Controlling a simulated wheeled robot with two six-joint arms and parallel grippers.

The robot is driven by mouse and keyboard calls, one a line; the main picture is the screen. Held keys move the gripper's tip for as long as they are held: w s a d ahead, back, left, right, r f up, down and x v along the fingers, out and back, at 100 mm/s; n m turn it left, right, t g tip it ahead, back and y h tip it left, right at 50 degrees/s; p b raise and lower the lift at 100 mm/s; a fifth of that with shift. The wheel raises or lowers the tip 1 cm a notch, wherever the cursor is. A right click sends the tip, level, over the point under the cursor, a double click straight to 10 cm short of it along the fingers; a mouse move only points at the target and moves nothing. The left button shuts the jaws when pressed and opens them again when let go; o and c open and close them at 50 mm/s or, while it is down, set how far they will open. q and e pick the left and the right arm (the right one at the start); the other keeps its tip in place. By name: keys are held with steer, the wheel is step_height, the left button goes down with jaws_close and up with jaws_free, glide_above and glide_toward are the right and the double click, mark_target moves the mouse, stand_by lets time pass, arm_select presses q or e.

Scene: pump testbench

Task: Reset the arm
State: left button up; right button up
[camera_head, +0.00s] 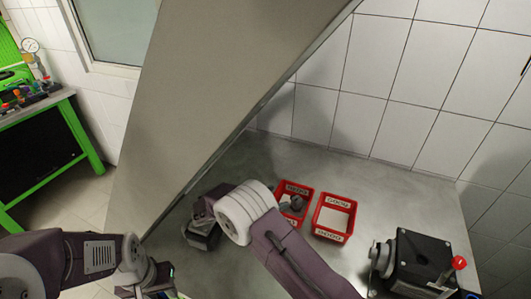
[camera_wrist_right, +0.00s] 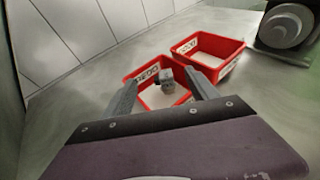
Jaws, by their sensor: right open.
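My right gripper (camera_head: 203,235) is over the left part of the metal table, left of the red bins, and is partly hidden by its own wrist. In the right wrist view its two fingers (camera_wrist_right: 160,82) are spread apart with nothing gripped between them. Beyond the fingers is the left red bin (camera_wrist_right: 145,74), with a small grey part (camera_wrist_right: 167,80) inside it. That part also shows in the head view (camera_head: 296,203). My left arm enters at the lower left; its jaws do not show.
A second red bin (camera_head: 334,217) stands to the right, with no part visible inside. A black machine with a red knob (camera_head: 459,262) stands at the table's right. A large grey panel (camera_head: 215,80) slants across the view. A green bench (camera_head: 92,145) is at the left.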

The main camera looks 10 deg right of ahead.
steer(key=shift+d, duration=0.3)
steer(key=d+r+m+g, duration=0.1)
steer(key=d+r+m, duration=0.2)
steer(key=d+r, duration=0.25)
steer(key=s+d+r+m+g+y, duration=0.3)
steer(key=s+d+m+g, duration=0.1)
steer(key=s+d, duration=0.35)
steer(key=s+a+f+m+y, duration=0.2)
steer(key=s+m+y, duration=0.1)
steer(key=s, duration=0.3)
steer(key=s+a+f+m+y, duration=0.1)
steer(key=s+f+m+y, duration=0.2)
steer(key=s, duration=0.4)
steer(key=s+a+f+m+t+y, duration=0.1)
steer(key=a+f+m+y, duration=0.3)
steer(key=a+m, duration=0.5)
steer(key=shift+s+f+t, duration=0.3)
steer(key=shift+s+f, duration=0.05)
steer(key=shift+s, duration=0.05)
